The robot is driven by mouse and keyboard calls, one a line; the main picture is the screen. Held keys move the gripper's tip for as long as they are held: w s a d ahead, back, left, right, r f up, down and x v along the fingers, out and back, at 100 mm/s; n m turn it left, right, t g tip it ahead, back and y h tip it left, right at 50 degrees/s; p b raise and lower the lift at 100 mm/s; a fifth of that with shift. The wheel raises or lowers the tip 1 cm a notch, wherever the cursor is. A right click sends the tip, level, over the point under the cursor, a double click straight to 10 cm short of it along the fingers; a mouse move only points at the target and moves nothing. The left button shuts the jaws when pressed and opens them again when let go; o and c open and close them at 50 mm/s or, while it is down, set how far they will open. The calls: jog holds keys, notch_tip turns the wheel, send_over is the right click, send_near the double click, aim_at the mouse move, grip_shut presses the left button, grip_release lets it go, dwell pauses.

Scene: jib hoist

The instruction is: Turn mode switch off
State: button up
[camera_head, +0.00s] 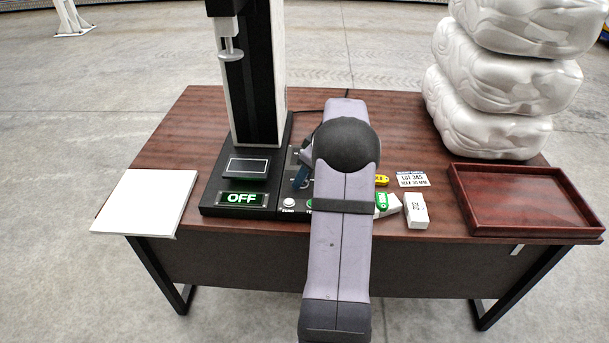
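A black test stand (250,100) with a tall column stands on the desk. The green-lit display (242,198) on its base reads OFF. A control panel lies to the right of the display, with a white round button (289,202) labelled ZERO and part of a green button (311,203) showing. My gripper (300,183) is low over this panel, with dark bluish fingers reaching down to it. My arm covers the panel's right part. I cannot make out the mode switch, nor whether the fingers touch it, are open or are shut.
A white flat sheet (145,202) lies on the left of the desk (190,130). To the right are small yellow and green tags, a printed card (412,179), a small white block (415,211), an empty brown tray (520,200) and stacked white wrapped bundles (500,115).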

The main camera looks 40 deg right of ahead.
jog(key=v, duration=0.7)
jog(key=shift+r+b, duration=0.15)
jog(key=shift+b, duration=0.2)
dwell(0.4)
jog(key=shift+m+g, duration=0.4)
jog(key=shift+g, duration=0.2)
jog(key=a, duration=0.3)
jog(key=a+f, duration=0.1)
jog(key=a, duration=0.6)
jog(key=shift+a+f, duration=0.2)
jog(key=shift+f, duration=0.05)
jog(key=s+a+f+m+g+h, duration=0.15)
jog(key=s+a+f, duration=0.25)
jog(key=s+a, duration=0.65)
jog(key=s+a+f+m+g, duration=0.15)
jog(key=s+a+f, duration=0.25)
jog(key=s+a, duration=0.7)
notch_tip(320, 180, up, 13)
jog(key=w+a+p, duration=0.2)
jog(key=w+p, duration=0.1)
jog(key=p, duration=0.9)
jog(key=shift+a+n, duration=0.2)
jog(key=shift+n, duration=0.1)
jog(key=shift+f, duration=0.15)
